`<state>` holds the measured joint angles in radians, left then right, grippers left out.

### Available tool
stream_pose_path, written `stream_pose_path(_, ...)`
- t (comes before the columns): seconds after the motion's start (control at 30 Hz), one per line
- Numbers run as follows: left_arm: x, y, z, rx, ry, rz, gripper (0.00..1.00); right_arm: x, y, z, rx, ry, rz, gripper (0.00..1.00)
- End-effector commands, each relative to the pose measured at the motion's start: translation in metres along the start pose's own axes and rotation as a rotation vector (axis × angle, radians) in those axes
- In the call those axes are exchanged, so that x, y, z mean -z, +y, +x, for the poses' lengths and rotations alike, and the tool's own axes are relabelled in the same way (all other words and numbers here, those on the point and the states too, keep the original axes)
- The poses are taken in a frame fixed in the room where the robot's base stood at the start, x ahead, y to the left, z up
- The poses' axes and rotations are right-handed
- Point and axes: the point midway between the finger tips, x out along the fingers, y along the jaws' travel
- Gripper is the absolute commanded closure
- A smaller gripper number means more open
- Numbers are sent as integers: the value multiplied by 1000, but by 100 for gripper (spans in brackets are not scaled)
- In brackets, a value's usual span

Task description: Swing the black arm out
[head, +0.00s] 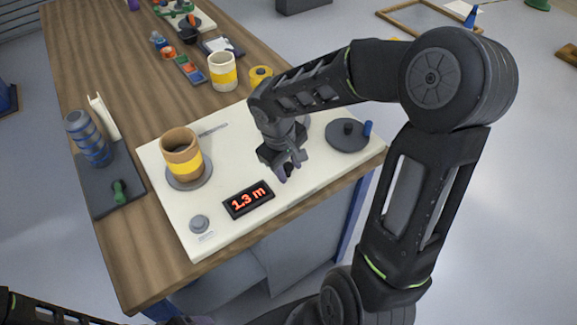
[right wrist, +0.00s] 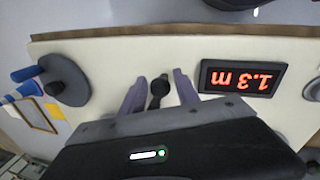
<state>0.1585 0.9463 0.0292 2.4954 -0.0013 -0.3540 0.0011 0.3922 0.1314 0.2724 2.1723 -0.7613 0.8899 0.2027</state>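A cream panel (head: 225,155) lies on the wooden table's near end. My right gripper (head: 287,170) is low over its right half, fingers pointing down. In the right wrist view, the fingers of my right gripper (right wrist: 158,85) are spread on either side of a small black knob-ended piece (right wrist: 160,87), with a gap showing on each side. This piece looks like the black arm's end; the rest is hidden by my gripper. Of my left gripper (head: 195,321), only a purplish bit shows at the bottom edge in the head view, so its state is unclear.
A display (head: 248,199) reads 1.3 m. A brown roll with a yellow band (head: 182,158) stands on a grey disc at left. A grey button (head: 199,223) is near the front.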

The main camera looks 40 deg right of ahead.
Motion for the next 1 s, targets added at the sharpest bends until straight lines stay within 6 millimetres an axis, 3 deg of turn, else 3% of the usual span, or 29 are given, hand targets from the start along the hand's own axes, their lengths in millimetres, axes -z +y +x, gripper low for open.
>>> stream_pose_path(0.43, 0, 0, 0, 0, 0, 0, 18, 0, 0, 0, 0, 0, 0, 100)
stream_pose_path(1.0, 0, 0, 0, 0, 0, 0, 18, 0, 0, 0, 0, 1, 0, 100)
